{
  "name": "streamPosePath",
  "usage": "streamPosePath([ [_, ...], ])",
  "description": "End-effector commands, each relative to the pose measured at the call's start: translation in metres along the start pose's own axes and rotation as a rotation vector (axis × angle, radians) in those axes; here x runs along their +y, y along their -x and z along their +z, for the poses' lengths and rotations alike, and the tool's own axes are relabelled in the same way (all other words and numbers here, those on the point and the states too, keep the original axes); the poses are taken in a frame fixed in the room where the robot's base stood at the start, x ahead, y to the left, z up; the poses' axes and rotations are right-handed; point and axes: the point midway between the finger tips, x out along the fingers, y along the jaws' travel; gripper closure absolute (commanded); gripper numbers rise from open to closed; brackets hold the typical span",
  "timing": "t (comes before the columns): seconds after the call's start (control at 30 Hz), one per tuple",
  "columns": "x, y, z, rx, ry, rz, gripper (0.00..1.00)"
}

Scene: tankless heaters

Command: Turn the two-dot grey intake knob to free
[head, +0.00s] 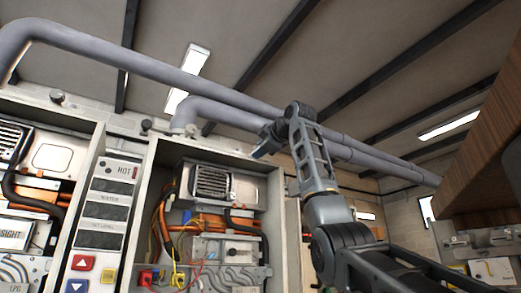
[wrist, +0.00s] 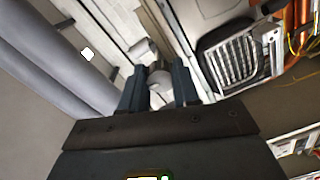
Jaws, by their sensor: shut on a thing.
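In the wrist view, the two dark fingers of my gripper (wrist: 157,74) stand on either side of a pale grey round knob (wrist: 159,80) near the heater's top edge. My gripper is shut on this knob. The fingers hide part of it, and I cannot make out any dots or markings. A second grey knob (wrist: 143,50) lies just beyond it. In the head view, my gripper (head: 259,151) is at the top right of the right heater cabinet (head: 277,185), and the held knob is hidden there.
Large grey pipes (head: 150,68) run close above the cabinets and beside my arm. Another knob (head: 57,97) sits on top of the left cabinet. The open right cabinet shows a vent grille (head: 212,182) and loose wires. A wooden cabinet (head: 485,150) overhangs at the right.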

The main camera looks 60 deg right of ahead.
Motion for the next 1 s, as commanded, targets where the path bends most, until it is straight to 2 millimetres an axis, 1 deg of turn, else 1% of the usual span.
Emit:
streamPosePath([
  [0.03,-0.001,0.0,-0.001,0.002,0.0,-0.002,1.0],
  [0.07,-0.001,0.0,-0.001,0.002,0.0,-0.002,0.68],
  [0.3,0.0,0.0,-0.001,0.001,0.0,-0.001,0.45],
  [0.33,0.0,0.0,-0.001,0.001,-0.001,-0.001,0.44],
  [0.53,0.0,0.0,0.0,0.001,-0.001,-0.001,0.44],
  [0.67,-0.001,0.007,0.0,0.001,0.0,0.001,0.44],
  [0.77,-0.002,0.021,0.001,0.001,0.0,0.003,0.44],
  [1.0,-0.002,0.06,0.0,0.002,0.0,0.002,0.44],
])
